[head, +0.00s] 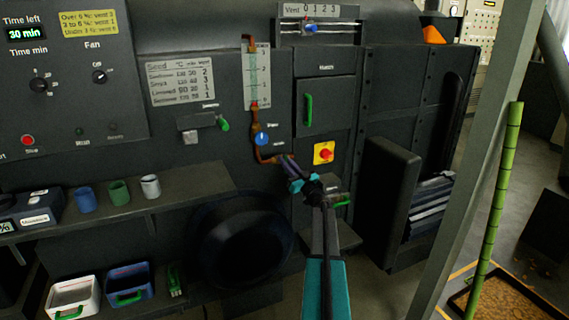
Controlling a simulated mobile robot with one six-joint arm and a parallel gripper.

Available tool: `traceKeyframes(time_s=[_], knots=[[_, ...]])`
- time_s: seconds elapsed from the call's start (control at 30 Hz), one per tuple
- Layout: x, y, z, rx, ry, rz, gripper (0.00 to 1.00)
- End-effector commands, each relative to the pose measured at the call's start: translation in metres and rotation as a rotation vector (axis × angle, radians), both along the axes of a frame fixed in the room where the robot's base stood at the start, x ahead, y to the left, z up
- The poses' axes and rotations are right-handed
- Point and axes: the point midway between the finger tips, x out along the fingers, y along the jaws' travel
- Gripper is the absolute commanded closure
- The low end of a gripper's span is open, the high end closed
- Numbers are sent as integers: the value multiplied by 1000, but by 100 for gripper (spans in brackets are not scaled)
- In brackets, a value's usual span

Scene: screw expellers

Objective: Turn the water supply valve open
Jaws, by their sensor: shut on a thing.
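A copper pipe (256,119) runs down the machine's dark front from a sight tube (252,80) with a numbered scale. A round blue handle (262,138) sits on this pipe. Below it the pipe bends right. My gripper (283,160) reaches up and left to the pipe's lower end, just below and right of the blue handle. It is shut on a part there. The jaws and wrist hide that part, so I cannot tell its shape. The blue handle shows clear of the jaws.
A red button on a yellow plate (324,153) is close right of my gripper. Green handles are on the door (308,109) and below right (342,203). A dark round basin (243,240) lies below left. A shelf with cups (118,192) stands left, a post (488,150) right.

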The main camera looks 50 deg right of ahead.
Motion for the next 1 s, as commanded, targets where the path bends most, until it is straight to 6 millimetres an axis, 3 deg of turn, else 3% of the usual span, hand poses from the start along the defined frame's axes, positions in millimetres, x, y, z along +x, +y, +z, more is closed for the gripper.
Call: traceKeyframes(time_s=[0.27, 1.0], knots=[[4, 2, 1, -64, 23, 11, 100], [8, 8, 0, -463, 185, 9, 100]])
